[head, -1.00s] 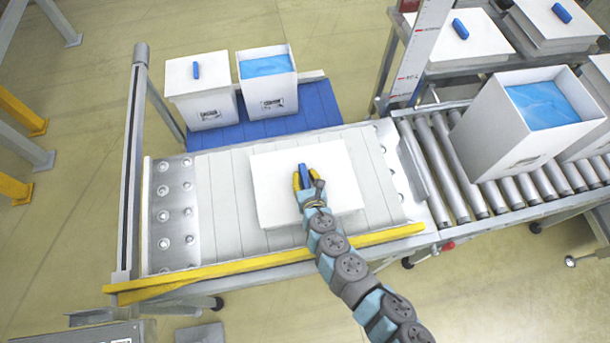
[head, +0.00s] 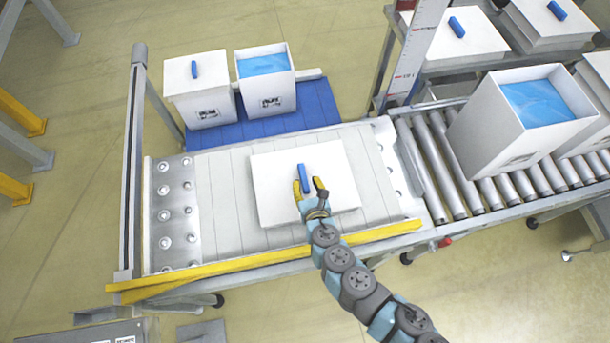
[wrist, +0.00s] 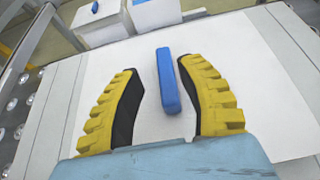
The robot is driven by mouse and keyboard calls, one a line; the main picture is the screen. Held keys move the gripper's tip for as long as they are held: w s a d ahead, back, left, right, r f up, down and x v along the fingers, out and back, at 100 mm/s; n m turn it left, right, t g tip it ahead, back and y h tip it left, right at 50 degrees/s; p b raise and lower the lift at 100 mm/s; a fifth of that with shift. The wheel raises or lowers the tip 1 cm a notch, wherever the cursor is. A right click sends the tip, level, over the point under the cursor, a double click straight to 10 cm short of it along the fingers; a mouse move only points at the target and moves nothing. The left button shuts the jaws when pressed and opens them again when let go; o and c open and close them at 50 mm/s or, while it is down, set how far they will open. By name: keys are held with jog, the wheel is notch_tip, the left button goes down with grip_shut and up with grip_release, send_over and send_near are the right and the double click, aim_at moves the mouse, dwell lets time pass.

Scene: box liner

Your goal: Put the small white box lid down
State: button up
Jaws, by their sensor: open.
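The white box lid (head: 275,195) with a blue handle (head: 305,178) lies flat on the grey slatted table. In the wrist view the lid (wrist: 235,55) fills most of the picture, with its blue handle (wrist: 167,80) upright in the middle. My gripper (head: 310,187) is open, its yellow fingers (wrist: 165,105) on either side of the near end of the handle and apart from it. The far end of the handle reaches beyond the fingertips.
Two small white boxes stand on a blue platform behind the table: one lidded (head: 200,88), one open with a blue liner (head: 267,80). Larger lined boxes (head: 520,120) stand on the roller conveyor (head: 435,165) at right. More lids (head: 460,38) lie on a rack. A yellow rail (head: 270,257) edges the table.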

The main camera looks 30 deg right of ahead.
jog(key=v, duration=0.7)
jog(key=shift+p, duration=0.4)
